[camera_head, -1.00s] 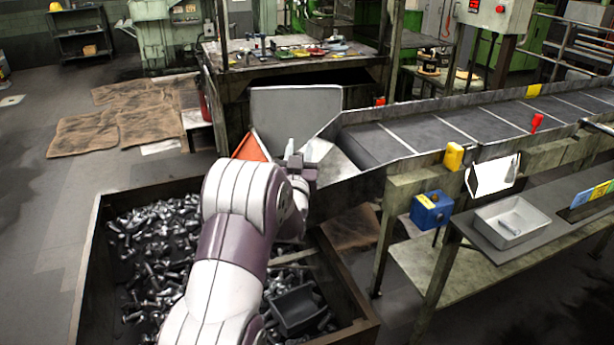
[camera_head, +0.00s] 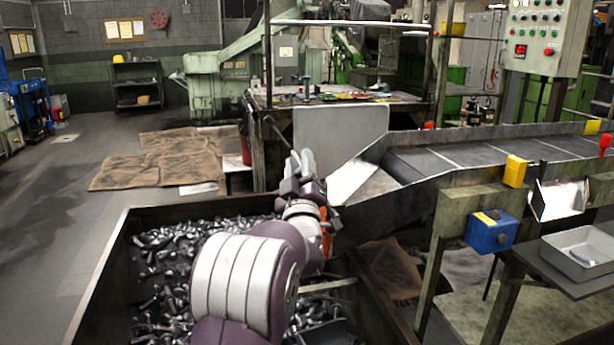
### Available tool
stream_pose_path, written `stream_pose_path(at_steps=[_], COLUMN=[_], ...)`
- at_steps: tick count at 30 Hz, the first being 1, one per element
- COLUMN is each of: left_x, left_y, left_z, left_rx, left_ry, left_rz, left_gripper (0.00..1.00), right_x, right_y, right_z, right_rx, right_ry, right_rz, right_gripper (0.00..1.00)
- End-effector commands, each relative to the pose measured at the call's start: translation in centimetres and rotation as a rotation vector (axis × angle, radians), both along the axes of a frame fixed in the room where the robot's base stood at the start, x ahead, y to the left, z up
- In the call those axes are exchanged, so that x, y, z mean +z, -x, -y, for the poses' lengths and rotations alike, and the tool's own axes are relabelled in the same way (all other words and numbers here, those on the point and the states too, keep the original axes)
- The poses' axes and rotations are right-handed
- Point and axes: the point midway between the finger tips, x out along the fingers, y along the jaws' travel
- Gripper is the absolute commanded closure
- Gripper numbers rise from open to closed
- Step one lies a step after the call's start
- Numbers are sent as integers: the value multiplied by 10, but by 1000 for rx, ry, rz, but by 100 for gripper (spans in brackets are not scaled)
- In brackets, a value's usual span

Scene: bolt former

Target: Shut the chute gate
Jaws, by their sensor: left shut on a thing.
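The chute (camera_head: 372,187) is a grey metal trough at the left end of the conveyor, with its mouth over the bolt bin. The chute gate (camera_head: 326,228) shows as a narrow strip of orange-red beside my left wrist, at the chute mouth. Most of it is hidden behind my wrist. My left gripper (camera_head: 300,165) is at the left side of the chute mouth, fingers pointing up and away. It is shut on the gate, though the hold itself is hard to see. My right gripper is not in view.
A large bin (camera_head: 117,262) of loose bolts lies below my left arm. A grey upright plate (camera_head: 341,140) stands behind the chute. The conveyor (camera_head: 470,155) runs off right. A blue box (camera_head: 492,231) and a grey tray (camera_head: 585,252) are at the right.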

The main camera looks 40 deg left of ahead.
Motion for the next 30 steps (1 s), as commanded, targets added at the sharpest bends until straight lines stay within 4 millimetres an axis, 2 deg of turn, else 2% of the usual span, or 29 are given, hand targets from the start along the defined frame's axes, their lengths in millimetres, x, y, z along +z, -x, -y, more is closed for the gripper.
stream_pose_path(at_steps=[1, 16, 17, 18, 19, 27, 30], left_x=[-6, -6, -6, -6, -6, -4, -10], left_y=[0, 2, 2, 1, 2, 3, 9], left_z=[0, -2, -2, -2, -2, -2, 4], left_rx=[-1, -1, -1, -1, -1, 0, -1], left_ry=[7, 21, 21, 21, 21, 18, 19], left_rz=[0, 10, 10, 10, 10, 14, 12], left_gripper=[100, 100, 64, 51, 47, 47, 47], right_x=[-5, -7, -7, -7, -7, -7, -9], right_y=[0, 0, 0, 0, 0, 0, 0], right_z=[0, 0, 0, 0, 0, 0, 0], right_rx=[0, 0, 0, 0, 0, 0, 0], right_ry=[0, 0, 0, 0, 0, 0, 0], right_rz=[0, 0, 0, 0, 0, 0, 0], right_gripper=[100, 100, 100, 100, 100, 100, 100])
